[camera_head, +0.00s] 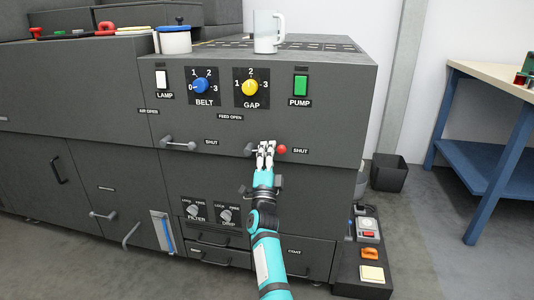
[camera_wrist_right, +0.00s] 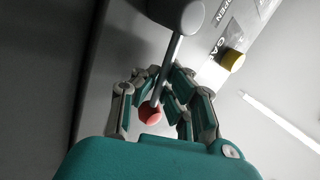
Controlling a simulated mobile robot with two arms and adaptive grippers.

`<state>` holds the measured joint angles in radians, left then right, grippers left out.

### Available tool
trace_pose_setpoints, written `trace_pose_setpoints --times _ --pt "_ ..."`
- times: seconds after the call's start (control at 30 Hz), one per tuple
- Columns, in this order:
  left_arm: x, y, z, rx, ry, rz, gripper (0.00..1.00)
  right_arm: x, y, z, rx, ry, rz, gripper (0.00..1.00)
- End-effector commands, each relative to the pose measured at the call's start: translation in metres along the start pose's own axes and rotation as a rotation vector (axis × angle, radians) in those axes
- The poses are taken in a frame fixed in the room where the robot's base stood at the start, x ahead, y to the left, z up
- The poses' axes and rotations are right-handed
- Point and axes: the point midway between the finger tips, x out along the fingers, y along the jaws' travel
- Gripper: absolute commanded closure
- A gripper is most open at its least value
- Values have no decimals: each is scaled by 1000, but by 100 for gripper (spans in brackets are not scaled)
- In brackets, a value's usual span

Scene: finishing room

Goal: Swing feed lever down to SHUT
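The feed lever is on the dark machine front, its grey pivot (camera_head: 249,149) left of my right gripper and its red knob (camera_head: 281,149) to the right, by a SHUT label (camera_head: 300,151). The lever lies about level, and FEED OPEN (camera_head: 230,117) is printed above it. My right gripper (camera_head: 266,147) has its fingers drawn in around the lever's rod. In the right wrist view the grey rod runs between the fingers (camera_wrist_right: 161,82), with the red knob (camera_wrist_right: 150,115) close to the palm. Finger contact is partly hidden. My left gripper is out of view.
A similar lever (camera_head: 178,145) sits to the left. Above are the blue BELT dial (camera_head: 201,86), yellow GAP dial (camera_head: 250,87) and green PUMP switch (camera_head: 300,85). A white mug (camera_head: 267,32) stands on top. Filter and drip knobs and drawer handles lie below.

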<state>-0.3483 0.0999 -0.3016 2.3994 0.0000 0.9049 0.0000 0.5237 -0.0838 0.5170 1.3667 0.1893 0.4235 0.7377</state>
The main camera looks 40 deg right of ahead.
Motion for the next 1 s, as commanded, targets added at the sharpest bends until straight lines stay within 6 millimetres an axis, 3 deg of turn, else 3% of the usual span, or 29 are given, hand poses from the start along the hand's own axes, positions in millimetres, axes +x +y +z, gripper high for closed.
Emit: trace_pose_setpoints --times 0.03,0.3,0.93,1.0 --pt "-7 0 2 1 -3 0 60 -8 10 4 19 9 11 100" --pt "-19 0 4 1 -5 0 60 -12 15 4 123 80 11 100" --pt "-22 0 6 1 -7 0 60 -12 16 3 169 112 10 100" --pt "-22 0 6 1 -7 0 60 -12 16 3 169 112 10 92"
